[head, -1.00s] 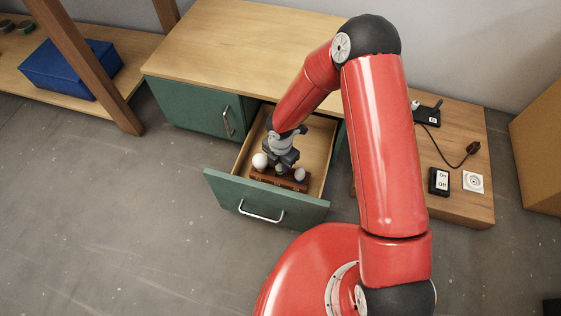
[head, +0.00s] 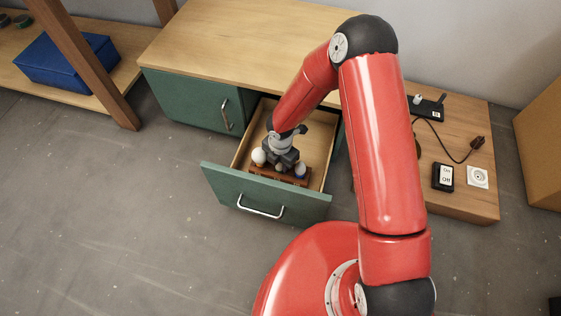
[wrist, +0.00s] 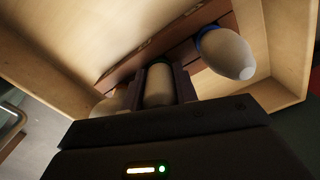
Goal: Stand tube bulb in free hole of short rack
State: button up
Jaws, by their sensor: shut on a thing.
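The short rack (head: 268,174) is a red-brown wooden block in the open drawer; it also shows in the wrist view (wrist: 125,70). My gripper (head: 281,168) points down over the middle of the rack. In the wrist view my gripper (wrist: 160,92) is shut on the pale tube bulb (wrist: 158,85), whose far end has a green collar close to the rack. Whether that end is in a hole cannot be told. A round white bulb (head: 259,156) stands at the rack's left, and a pale bulb with a blue collar (head: 300,171) at its right.
The drawer (head: 265,190) has wooden walls close around the rack and a green front. The cabinet top (head: 235,40) is bare. A low wooden table (head: 460,200) at right bears a switch (head: 443,177), a socket (head: 478,177) and a cord with a plug.

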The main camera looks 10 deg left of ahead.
jog(key=shift+f, duration=0.25)
jog(key=shift+c, duration=0.3)
jog(key=o, duration=1.1)
jog(key=shift+c, duration=0.2)
jog(key=shift+r, duration=0.1)
notch_tip(320, 180, up, 8)
jog(key=shift+f+p, duration=0.2)
jog(key=shift+p, duration=0.85)
